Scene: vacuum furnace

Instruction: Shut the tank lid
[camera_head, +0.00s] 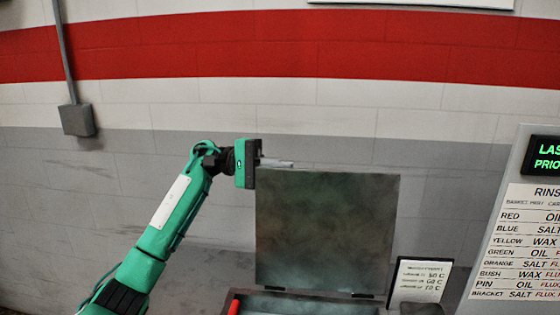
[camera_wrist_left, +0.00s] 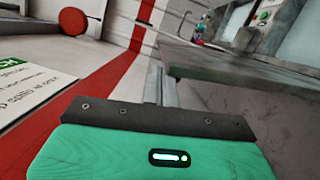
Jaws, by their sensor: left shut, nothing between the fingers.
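The tank lid (camera_head: 325,230) is a square dark grey-green plate. It stands upright, open, on hinges at the back edge of the tank (camera_head: 310,304), whose top just shows at the bottom of the head view. My left gripper (camera_head: 290,164) is shut and empty at the lid's upper left corner, its fingers pointing right along the top edge. I cannot tell whether they touch it. In the left wrist view the fingers (camera_wrist_left: 155,88) show small, beside a long grey slab edge (camera_wrist_left: 225,66) that looks like the lid. My right gripper is not in view.
A small framed card (camera_head: 420,281) stands right of the tank. A large sign board (camera_head: 520,235) with a lit display is at the far right. A red piece (camera_head: 234,306) is at the tank's left.

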